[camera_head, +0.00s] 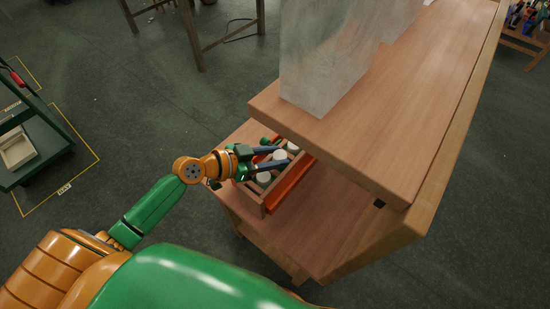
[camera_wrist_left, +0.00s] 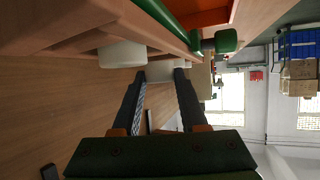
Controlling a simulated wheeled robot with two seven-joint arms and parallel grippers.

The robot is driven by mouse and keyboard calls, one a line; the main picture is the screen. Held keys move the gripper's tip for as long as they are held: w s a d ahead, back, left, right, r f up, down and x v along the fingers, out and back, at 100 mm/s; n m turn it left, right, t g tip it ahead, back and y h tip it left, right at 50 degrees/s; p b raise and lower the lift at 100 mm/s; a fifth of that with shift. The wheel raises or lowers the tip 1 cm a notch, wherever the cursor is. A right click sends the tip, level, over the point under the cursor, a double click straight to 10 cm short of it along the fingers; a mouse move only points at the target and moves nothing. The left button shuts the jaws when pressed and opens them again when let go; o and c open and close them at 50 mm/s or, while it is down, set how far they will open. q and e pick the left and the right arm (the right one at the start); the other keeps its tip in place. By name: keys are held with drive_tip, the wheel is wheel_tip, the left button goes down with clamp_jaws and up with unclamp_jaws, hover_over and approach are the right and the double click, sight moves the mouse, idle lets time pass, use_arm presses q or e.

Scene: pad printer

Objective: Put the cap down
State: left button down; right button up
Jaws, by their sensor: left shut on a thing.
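My left gripper (camera_head: 280,156) reaches over a wooden tray (camera_head: 255,199) on the lower shelf. It is shut on a white cap (camera_head: 280,155), which shows between its two dark fingers. In the left wrist view the fingers (camera_wrist_left: 158,78) close on a pale cap (camera_wrist_left: 158,71) beside the tray's wooden edge, which partly hides it. Another white cap (camera_head: 263,177) is close by in the tray and a further one (camera_head: 292,147) lies at its far end. My right gripper is not in view.
An orange strip (camera_head: 290,184) runs along the tray's right side. The wooden upper bench top (camera_head: 360,140) overhangs the shelf, with a large grey block (camera_head: 325,55) on it. A green-ended part (camera_wrist_left: 226,41) shows near the tray. The lower shelf (camera_head: 310,230) has bare room in front.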

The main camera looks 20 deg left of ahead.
use_arm(q)
drive_tip(key=shift+f, duration=0.25)
drive_tip(key=shift+s+f+b, duration=0.15)
drive_tip(key=shift+f+b, duration=0.4)
drive_tip(key=shift+b, duration=0.15)
